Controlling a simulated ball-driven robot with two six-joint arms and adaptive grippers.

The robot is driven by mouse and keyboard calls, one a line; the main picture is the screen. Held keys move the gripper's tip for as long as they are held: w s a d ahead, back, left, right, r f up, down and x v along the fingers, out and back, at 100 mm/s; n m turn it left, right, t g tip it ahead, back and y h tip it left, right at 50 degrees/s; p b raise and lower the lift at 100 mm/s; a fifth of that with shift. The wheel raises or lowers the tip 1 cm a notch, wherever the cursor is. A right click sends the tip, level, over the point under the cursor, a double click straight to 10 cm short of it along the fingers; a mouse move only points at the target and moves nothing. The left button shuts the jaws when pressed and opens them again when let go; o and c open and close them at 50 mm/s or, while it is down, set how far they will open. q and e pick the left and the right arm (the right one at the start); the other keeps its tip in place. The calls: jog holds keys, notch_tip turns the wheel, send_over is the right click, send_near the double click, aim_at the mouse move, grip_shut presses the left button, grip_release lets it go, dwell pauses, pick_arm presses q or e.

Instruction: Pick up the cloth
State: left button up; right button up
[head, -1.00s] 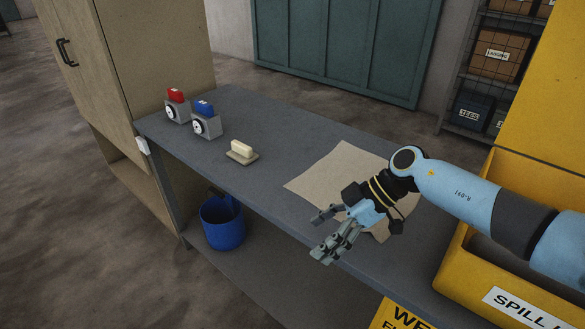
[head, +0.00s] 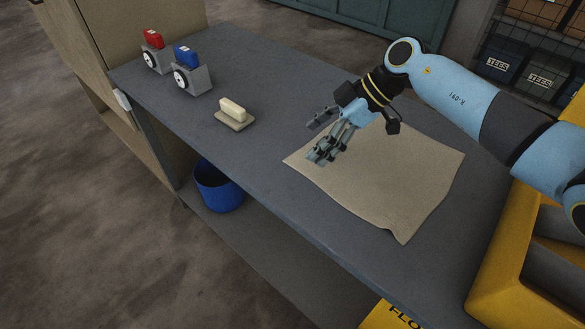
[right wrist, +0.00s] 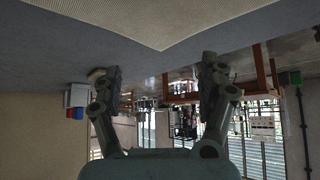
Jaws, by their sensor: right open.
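The cloth (head: 385,185) is a flat beige sheet lying on the grey bench (head: 260,165), with one corner pointing left and another near the front edge. In the right wrist view the cloth (right wrist: 150,20) shows at the top with a corner pointing down. My right gripper (head: 317,138) is open and empty, over the cloth's left part by the far-left edge. In the right wrist view its two fingers (right wrist: 160,75) are spread apart, with nothing between them. I cannot tell how high the fingertips are above the cloth. My left gripper is in neither view.
A cream-handled block (head: 234,112) lies on the bench left of the cloth. Two grey devices, one with a red top (head: 153,50) and one with a blue top (head: 190,75), stand further left. A blue bucket (head: 218,188) sits below. A yellow bin (head: 500,265) stands at right.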

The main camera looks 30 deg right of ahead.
aim_at(292, 162)
jog(key=b+x, duration=0.2)
jog(key=x, duration=0.2)
jog(key=shift+f, duration=0.1)
jog(key=shift+a+f, duration=0.2)
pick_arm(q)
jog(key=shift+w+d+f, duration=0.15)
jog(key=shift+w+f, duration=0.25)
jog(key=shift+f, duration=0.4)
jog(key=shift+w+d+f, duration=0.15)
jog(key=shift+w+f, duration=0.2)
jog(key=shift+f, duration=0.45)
pick_arm(e)
grip_shut()
notch_tip(292, 162, up, 12)
jog(key=p, duration=1.3)
jog(key=shift+r+p, duration=0.25)
jog(key=shift+p, duration=0.15)
jog(key=c, duration=1.6)
grip_release()
jog(key=shift+f, duration=0.25)
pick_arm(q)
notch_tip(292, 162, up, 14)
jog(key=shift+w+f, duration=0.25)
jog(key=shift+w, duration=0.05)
pick_arm(e)
grip_release()
